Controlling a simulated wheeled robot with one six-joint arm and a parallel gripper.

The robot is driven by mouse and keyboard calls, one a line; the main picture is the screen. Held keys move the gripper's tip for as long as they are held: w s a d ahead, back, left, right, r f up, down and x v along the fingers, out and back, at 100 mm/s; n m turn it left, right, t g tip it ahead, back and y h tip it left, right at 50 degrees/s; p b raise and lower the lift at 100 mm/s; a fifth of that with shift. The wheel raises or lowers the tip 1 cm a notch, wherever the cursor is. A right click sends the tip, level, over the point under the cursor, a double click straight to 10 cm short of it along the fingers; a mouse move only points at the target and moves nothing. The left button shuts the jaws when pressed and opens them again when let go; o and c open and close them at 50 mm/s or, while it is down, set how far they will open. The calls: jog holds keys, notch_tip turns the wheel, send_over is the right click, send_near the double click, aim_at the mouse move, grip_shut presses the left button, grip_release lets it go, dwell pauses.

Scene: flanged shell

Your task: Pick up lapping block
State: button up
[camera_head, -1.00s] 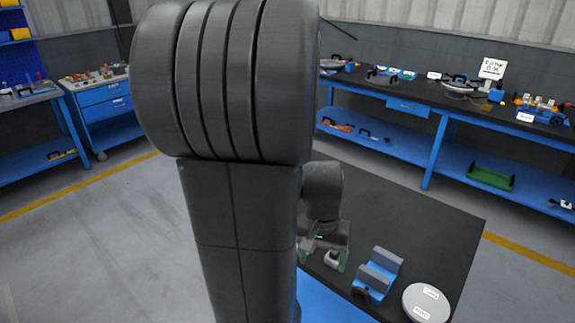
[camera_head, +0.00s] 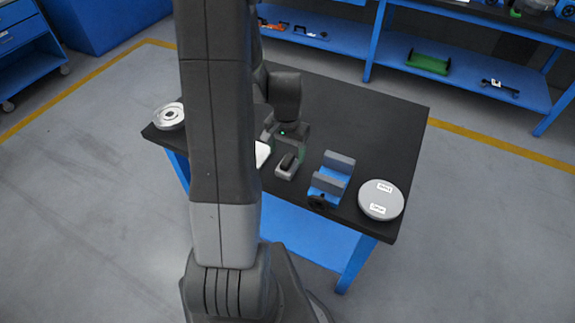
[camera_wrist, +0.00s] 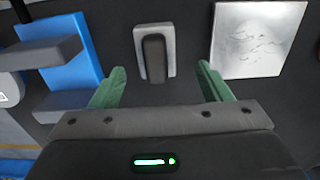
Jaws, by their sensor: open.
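The lapping block appears to be the small light-grey block with a dark raised grip (camera_head: 288,166). It rests on the black table, near its front edge. In the wrist view the block (camera_wrist: 154,52) lies beyond the fingertips, roughly centred between them, with its grip pointing along the fingers' direction. My gripper (camera_head: 287,142) is over the table just behind the block. In the wrist view my gripper (camera_wrist: 160,80) is open, its two green fingers apart with nothing between them. The height of the fingers above the table is hard to tell.
A shiny square plate (camera_wrist: 258,38) lies right of the block in the wrist view. A blue vise-like fixture with grey jaws (camera_head: 331,178) and a round grey labelled disc (camera_head: 381,200) stand to the right. A silver flanged part (camera_head: 169,115) sits at the table's left corner. The table's back (camera_head: 370,110) is clear.

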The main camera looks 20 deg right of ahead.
aim_at(288, 159)
jog(key=shift+s+f+p, duration=0.15)
jog(key=shift+f+p, duration=0.05)
jog(key=shift+f, duration=1.2)
jog(key=shift+s+f+p, duration=0.15)
jog(key=shift+f+p, duration=0.05)
jog(key=shift+f, duration=1.2)
jog(key=c, duration=1.4)
jog(key=shift+o, duration=0.2)
jog(key=shift+r, duration=5.05)
